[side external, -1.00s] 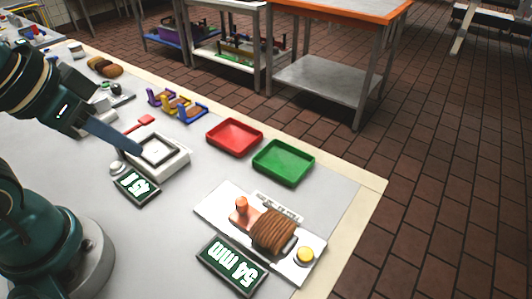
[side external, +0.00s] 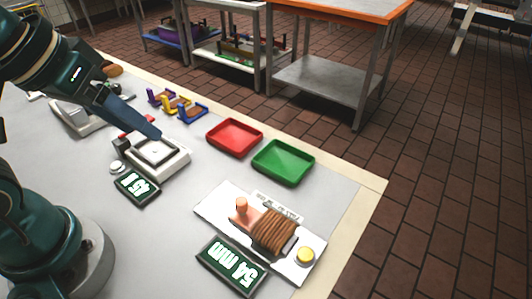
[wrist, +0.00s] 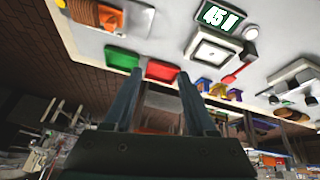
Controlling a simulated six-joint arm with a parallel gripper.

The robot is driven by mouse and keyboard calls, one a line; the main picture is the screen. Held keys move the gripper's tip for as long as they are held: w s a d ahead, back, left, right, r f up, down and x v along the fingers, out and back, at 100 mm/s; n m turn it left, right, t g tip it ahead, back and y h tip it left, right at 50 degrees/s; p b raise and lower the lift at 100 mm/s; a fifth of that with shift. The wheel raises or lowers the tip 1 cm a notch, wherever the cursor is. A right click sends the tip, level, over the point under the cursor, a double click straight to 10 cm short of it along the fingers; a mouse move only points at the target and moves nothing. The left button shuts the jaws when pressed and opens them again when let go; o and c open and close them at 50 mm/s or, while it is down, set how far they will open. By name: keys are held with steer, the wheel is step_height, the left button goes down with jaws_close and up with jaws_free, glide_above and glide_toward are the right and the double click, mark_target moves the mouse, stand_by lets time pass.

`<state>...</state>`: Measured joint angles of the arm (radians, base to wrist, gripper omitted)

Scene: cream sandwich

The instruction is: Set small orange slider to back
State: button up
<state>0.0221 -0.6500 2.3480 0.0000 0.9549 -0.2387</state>
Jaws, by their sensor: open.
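The small orange slider (side external: 241,207) is an upright orange knob on an orange base. It sits on a white board (side external: 212,208), left of a brown ridged roll (side external: 273,231). An orange part (wrist: 107,18) also shows beside the roll in the wrist view, upper left. My gripper (side external: 157,134) is above the white scale, well to the upper left of the slider and apart from it. In the wrist view my gripper (wrist: 160,74) has its two fingers spread with nothing between them.
A display reading 54 mm (side external: 232,266) lies in front of the board, and a yellow button (side external: 306,255) is at its right end. Red (side external: 234,137) and green (side external: 283,162) trays stand behind. The white scale (side external: 174,163) has a display (side external: 137,187) beside it.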

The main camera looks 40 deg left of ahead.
steer(key=w+d+n+g, duration=0.1)
steer(key=w+d, duration=0.2)
steer(key=w, duration=0.1)
steer(key=g, duration=0.4)
glide_above(242, 201)
steer(key=a, duration=0.1)
step_height(242, 201, down, 7)
steer(key=shift+g, duration=0.3)
steer(key=f, duration=0.3)
steer(key=d+f, duration=0.1)
steer(key=f, duration=0.1)
steer(key=shift+s+f, duration=0.1)
steer(key=shift+f, duration=0.9)
jaws_close()
